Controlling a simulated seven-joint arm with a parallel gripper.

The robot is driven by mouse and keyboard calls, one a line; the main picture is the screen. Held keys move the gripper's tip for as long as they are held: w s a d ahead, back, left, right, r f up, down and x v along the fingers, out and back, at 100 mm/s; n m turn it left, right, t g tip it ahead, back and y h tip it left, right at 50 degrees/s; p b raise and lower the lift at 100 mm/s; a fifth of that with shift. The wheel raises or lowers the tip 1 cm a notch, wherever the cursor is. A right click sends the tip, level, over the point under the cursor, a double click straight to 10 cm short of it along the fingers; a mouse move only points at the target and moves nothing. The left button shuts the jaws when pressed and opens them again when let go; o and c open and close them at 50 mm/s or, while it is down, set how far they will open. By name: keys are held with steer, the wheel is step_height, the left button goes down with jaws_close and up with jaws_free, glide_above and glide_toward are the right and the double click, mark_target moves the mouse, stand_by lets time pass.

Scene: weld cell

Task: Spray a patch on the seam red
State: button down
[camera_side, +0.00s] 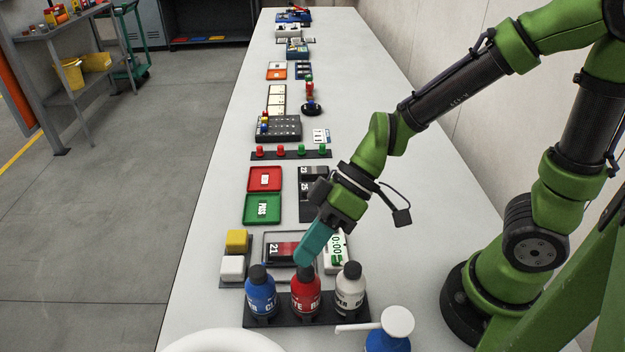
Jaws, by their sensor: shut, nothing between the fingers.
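My gripper (306,254) points down and to the left, with its teal fingers shut and empty. The fingertips are just above or behind the black cap of a red bottle (305,297); I cannot tell whether they touch it. The red bottle stands upright in a black rack (333,317), between a blue bottle (261,296) and a white bottle (350,293). A dark tray (265,244) behind the rack holds a dark red and black piece marked "21" (283,251), partly hidden by my gripper. I cannot make out a seam or a red patch.
Yellow (237,240) and white (232,268) blocks stand left of the tray. A green-lettered white display (336,252) is at its right. A white-topped pump bottle (398,322) stands in front. Green (262,209) and red (265,179) trays lie farther back. The left table strip is clear.

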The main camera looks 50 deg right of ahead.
steer(key=shift+f, duration=0.15)
steer(key=shift+f, duration=0.3)
steer(key=shift+f, duration=0.5)
stand_by(1.0)
steer(key=shift+r, duration=0.95)
steer(key=shift+r, duration=2.5)
